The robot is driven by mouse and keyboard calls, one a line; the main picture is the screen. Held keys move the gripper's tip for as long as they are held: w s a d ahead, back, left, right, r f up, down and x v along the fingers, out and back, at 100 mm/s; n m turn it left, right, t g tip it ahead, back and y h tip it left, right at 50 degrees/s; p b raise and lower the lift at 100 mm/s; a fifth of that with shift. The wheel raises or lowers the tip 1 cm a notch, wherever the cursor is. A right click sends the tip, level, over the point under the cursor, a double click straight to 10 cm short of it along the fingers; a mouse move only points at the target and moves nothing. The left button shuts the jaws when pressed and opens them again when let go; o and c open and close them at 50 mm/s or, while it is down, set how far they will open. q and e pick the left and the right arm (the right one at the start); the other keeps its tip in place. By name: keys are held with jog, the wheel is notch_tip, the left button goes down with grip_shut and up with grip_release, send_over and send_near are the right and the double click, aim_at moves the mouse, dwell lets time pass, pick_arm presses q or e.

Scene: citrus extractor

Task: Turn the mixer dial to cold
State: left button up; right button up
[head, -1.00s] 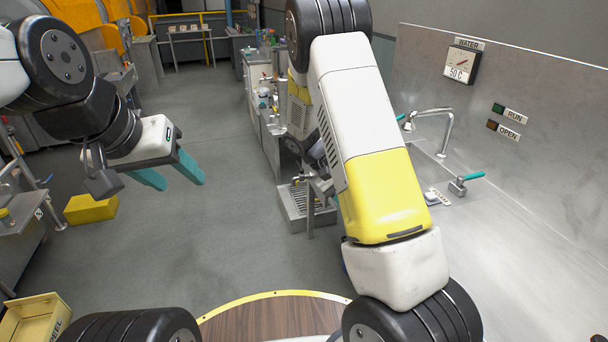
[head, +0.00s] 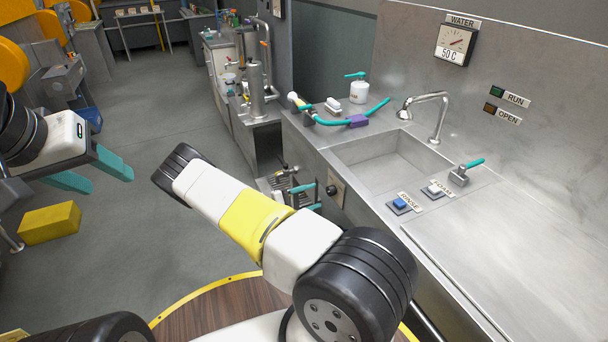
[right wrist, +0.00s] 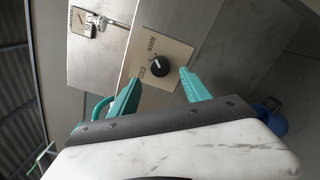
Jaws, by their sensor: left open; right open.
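The mixer dial is a round black knob on a beige plate on the sink unit's front, seen in the head view (head: 336,191) and the right wrist view (right wrist: 160,67). The plate reads WARM and COLD; a small pale mark shows on the knob, its exact setting hard to tell. My right gripper (right wrist: 161,78) is open, with teal fingertips either side of the knob and slightly short of it; it also shows in the head view (head: 310,197). My left gripper (head: 97,173) is open and empty at the far left. The WATER gauge (head: 455,44) reads 50 C.
The sink (head: 385,160) has a tap (head: 438,115) and a teal-handled lever (head: 466,172). Blue (head: 399,204) and white (head: 434,189) buttons sit on the counter's front edge. A yellow box (head: 49,223) lies on the open floor at left.

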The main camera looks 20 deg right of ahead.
aim_at(328, 192)
jog(key=d, duration=0.6)
jog(key=shift+w, duration=0.2)
grip_shut()
